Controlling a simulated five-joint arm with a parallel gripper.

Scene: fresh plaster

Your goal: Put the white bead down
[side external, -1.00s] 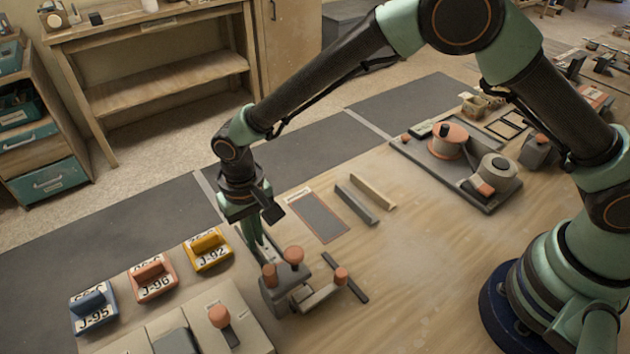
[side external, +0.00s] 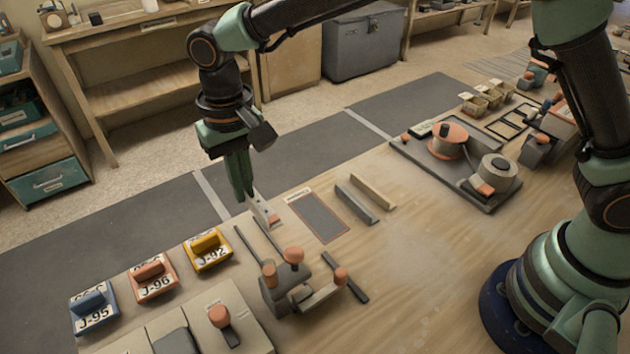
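I cannot make out a white bead anywhere in the side external view. My gripper (side external: 241,196) points straight down above the back edge of the wooden table, left of the middle. Its green fingers look close together, but whether they hold something small is too fine to tell. Just right of the fingertips is a small pale piece (side external: 260,207) with an orange part. In front of it stands a grey fixture with orange knobs (side external: 283,284), with thin dark bars reaching back from it. My gripper is clear of this fixture.
Blue (side external: 94,309), orange (side external: 153,280) and yellow (side external: 207,250) labelled holders stand at the left. A dark framed panel (side external: 319,217) and two bars lie right of my gripper. A grey tray (side external: 445,183) with round devices is farther right. Bare wood lies at the front middle.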

